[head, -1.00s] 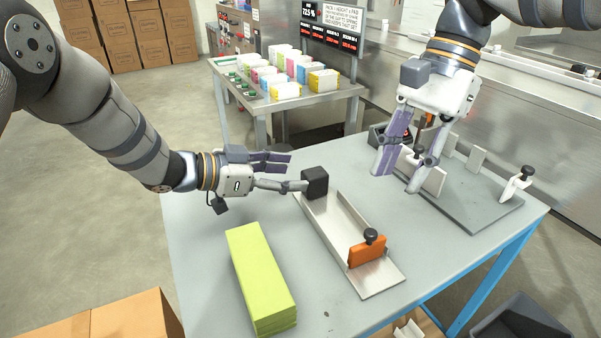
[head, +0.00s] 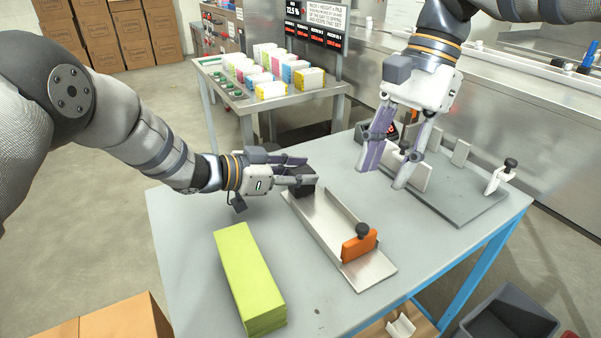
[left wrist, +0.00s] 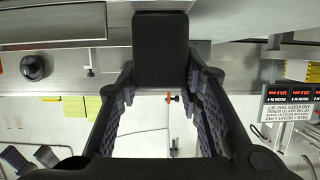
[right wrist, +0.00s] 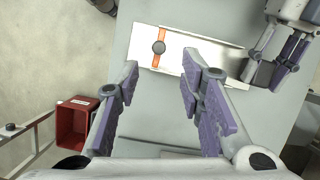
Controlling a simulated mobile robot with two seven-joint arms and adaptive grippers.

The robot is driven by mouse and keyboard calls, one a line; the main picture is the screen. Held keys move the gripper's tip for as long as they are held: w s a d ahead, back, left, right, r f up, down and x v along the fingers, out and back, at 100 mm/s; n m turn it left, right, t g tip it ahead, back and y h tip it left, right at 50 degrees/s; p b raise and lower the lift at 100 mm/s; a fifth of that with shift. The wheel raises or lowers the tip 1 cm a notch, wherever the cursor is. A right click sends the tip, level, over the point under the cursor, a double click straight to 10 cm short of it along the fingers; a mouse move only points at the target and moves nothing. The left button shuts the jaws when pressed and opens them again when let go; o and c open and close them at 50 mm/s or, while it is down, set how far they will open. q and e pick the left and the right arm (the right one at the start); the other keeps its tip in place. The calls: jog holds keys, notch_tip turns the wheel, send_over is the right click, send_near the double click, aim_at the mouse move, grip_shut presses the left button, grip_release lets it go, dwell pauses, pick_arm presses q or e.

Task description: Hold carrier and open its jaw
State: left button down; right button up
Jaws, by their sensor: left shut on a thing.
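The carrier is a long metal channel (head: 327,226) lying on the table, with a black block at its far end and an orange jaw (head: 357,245) with a black knob near its front end. My left gripper (head: 303,172) is shut on the black block (left wrist: 160,48), which sits between its fingers in the left wrist view. My right gripper (head: 391,180) is open and empty, raised above the table to the right of the carrier. In the right wrist view the orange jaw (right wrist: 155,60) with its knob lies beyond the right fingertips (right wrist: 161,78).
A stack of yellow-green cloths (head: 249,280) lies left of the carrier. A grey plate fixture (head: 463,203) with white uprights is at the right of the table. A side table with coloured packs (head: 272,90) stands behind. A dark grey bin (head: 508,315) is at front right.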

aim_at(363, 226)
notch_tip(363, 226, up, 2)
jog(key=s+a+n+t+h, duration=0.2)
jog(key=n+t+h, duration=0.1)
jog(key=n, duration=2.2)
jog(key=f, duration=1.1)
jog(key=shift+s+a, duration=0.15)
jog(key=shift+a, duration=0.05)
grip_shut()
